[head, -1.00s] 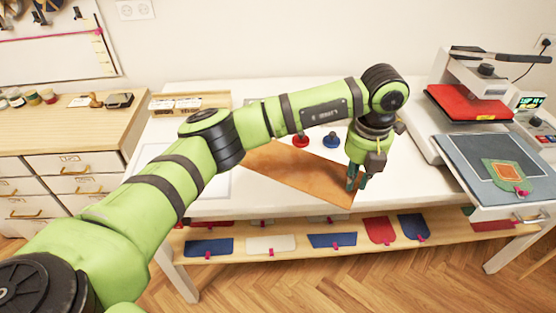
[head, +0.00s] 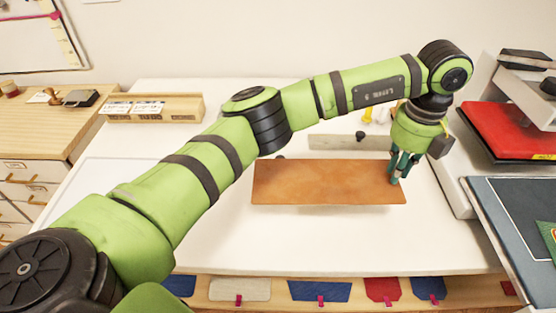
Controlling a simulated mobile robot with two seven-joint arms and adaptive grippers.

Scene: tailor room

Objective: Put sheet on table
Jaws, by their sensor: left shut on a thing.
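The sheet (head: 325,183) is a brown, leather-like rectangle in the middle of the head view, over the white table (head: 330,240). My left gripper (head: 398,176) is at the sheet's right end, pointing down, shut on that end. The sheet looks nearly level, with its long side running left to right. I cannot tell whether its underside touches the table. My right gripper is not in view.
A heat press (head: 520,135) with a red plate stands at the right, close to my left gripper. A wooden card holder (head: 152,108) sits at the back left of the table. Coloured pieces lie on the shelf (head: 270,290) below. The table front is clear.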

